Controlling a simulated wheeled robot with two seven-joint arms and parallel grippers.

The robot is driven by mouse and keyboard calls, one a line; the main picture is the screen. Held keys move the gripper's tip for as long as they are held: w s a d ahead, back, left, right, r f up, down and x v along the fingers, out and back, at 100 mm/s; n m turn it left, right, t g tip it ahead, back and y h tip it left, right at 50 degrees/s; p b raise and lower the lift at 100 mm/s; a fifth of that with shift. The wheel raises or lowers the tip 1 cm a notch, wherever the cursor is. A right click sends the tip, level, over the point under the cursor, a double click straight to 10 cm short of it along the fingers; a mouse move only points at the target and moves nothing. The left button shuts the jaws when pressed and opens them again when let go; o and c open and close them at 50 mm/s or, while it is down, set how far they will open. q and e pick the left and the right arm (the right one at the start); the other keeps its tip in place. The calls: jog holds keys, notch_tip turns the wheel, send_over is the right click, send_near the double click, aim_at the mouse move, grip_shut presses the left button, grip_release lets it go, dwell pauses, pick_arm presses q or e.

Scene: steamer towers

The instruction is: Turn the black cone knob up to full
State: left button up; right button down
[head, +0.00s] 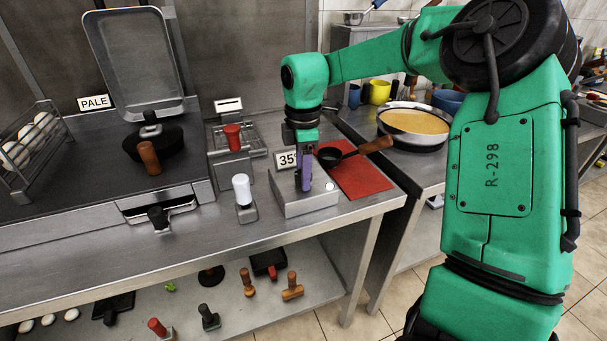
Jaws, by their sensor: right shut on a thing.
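A low metal control box (318,203) stands on the counter with a sign reading 35 (286,159) at its back left and a small white round light on its top. My right gripper (304,186), with purple fingers, points down onto the top of this box. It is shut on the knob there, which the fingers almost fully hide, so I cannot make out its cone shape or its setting. My left gripper is out of view.
A small black pan with a wooden handle (376,144) lies on a red mat (365,180) just right of the gripper. A white-topped handle (241,188) stands to its left. A griddle (60,215) and a large pan (412,125) flank the area. A lower shelf holds several tools.

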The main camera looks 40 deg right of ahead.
jog(key=shift+s+f, duration=0.15)
jog(key=shift+f, duration=0.1)
dwell(0.6)
jog(key=c, duration=0.5)
grip_release()
jog(key=shift+r, duration=0.1)
jog(key=n+p, duration=0.1)
jog(key=n, duration=0.3)
jog(key=shift+r, duration=0.2)
jog(key=shift+f+n, duration=0.15)
jog(key=shift+n, duration=0.95)
jog(key=shift+w+n, duration=0.2)
jog(key=shift+n, duration=1)
jog(key=shift+n+p, duration=0.4)
jog(key=shift+n, duration=1.3)
